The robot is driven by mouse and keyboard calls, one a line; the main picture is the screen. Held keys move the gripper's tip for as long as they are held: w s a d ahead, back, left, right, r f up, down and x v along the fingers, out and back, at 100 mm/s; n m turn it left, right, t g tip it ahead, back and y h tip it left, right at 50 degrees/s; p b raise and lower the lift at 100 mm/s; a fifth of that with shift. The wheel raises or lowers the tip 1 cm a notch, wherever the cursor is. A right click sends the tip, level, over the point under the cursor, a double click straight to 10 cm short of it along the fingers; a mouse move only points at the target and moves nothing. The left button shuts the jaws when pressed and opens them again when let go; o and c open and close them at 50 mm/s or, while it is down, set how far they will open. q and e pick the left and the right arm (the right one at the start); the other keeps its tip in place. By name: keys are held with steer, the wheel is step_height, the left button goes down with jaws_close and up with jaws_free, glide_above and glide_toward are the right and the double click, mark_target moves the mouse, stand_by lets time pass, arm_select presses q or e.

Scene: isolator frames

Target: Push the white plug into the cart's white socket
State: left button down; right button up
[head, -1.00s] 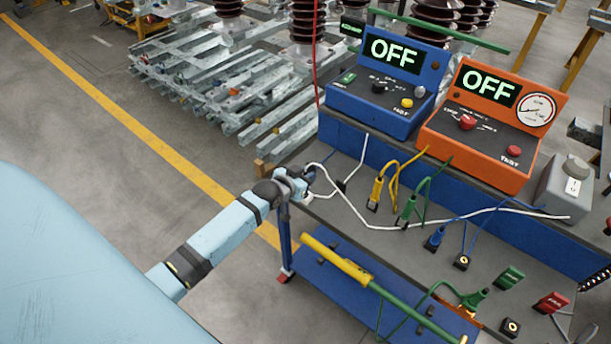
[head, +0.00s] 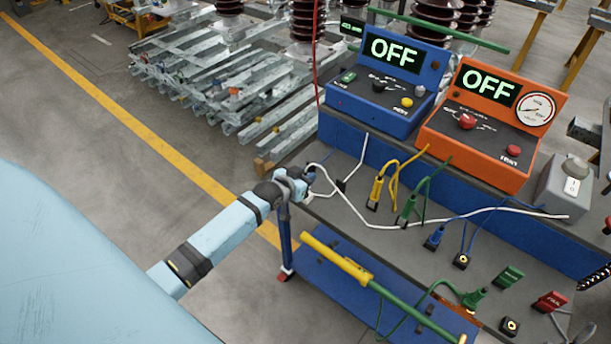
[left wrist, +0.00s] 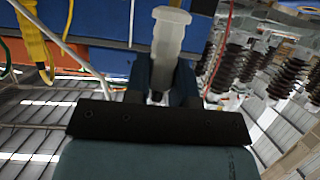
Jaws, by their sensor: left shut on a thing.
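In the left wrist view the gripper (left wrist: 160,92) is shut on the white plug (left wrist: 171,38), which points away from the palm. In the head view the plug is mostly hidden by the gripper. A white cable (head: 385,227) loops from the gripper across the cart top. A small dark piece (head: 341,186) with a thin white lead stands just right of the gripper; I cannot tell whether it is the white socket. My right gripper is not in view.
Yellow (head: 376,190), green (head: 406,210) and blue (head: 434,238) plugs stand in a row to the right. Blue (head: 375,105) and orange (head: 475,150) consoles reading OFF stand behind. A yellow-and-green pole (head: 337,258) crosses the cart's near side.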

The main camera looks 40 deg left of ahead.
arm_select(q)
steer(key=shift+f+b, duration=0.5)
steer(key=shift+f, duration=0.7)
steer(key=c, duration=0.9)
jaws_free()
steer(key=v, duration=1.4)
steer(key=shift+b, duration=0.3)
steer(key=s+d+f+p, duration=0.1)
steer(key=s+d, duration=0.3)
steer(key=d, duration=0.2)
steer(key=s+d+f+m+g+h+p, duration=0.1)
steer(key=s+d+f, duration=0.1)
steer(key=s+d, duration=0.3)
steer(key=s+d+f+m+g+h+p, duration=0.1)
steer(key=s+d+f, duration=0.1)
steer(key=s+d, duration=0.3)
steer(key=shift+d+f+p, duration=0.15)
steer(key=shift+d+p, duration=0.2)
steer(key=shift+d, duration=0.65)
